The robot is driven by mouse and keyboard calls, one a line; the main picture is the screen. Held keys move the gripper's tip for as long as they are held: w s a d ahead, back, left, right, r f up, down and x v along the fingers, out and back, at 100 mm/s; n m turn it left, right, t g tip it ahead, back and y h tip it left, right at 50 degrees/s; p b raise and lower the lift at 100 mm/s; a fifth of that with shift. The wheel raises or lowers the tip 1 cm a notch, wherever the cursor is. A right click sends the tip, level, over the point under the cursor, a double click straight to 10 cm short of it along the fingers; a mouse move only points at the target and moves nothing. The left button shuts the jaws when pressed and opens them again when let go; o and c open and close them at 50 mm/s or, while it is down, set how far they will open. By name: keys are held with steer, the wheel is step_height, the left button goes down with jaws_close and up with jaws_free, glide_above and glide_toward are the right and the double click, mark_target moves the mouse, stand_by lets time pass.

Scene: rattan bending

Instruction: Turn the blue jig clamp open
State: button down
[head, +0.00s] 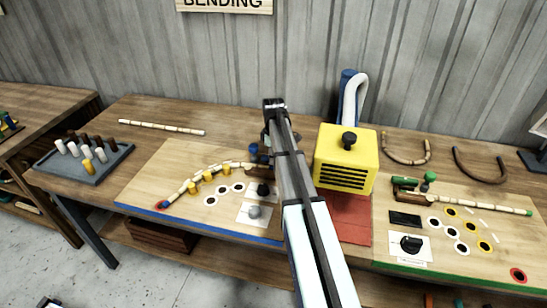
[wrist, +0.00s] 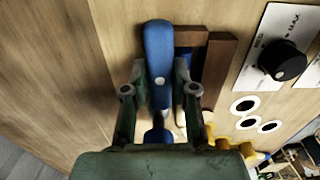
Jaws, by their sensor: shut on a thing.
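The blue jig clamp (wrist: 158,45) shows in the wrist view as a blue lever with a rounded end and a pale rivet. It lies between the two fingers of my gripper (wrist: 160,82), which is shut on it. Brown wooden blocks (wrist: 215,65) sit just right of the lever. In the head view my arm and gripper (head: 271,140) reach over the blue-edged jig board (head: 150,195) and hide most of the clamp. A rattan strip (head: 178,195) curves along yellow pegs (head: 194,188) on that board, its right end near the clamp.
A black dial (wrist: 283,60) on a white plate and several ringed holes (wrist: 246,105) lie right of the clamp. A yellow heater box (head: 345,160) with a hose stands right of my arm. A peg tray (head: 110,165) is at left. The green-edged board (head: 430,262) is at right.

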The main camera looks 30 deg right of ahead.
steer(key=c, duration=0.9)
jaws_free()
step_height(320, 180, up, 12)
steer(key=shift+f, duration=0.1)
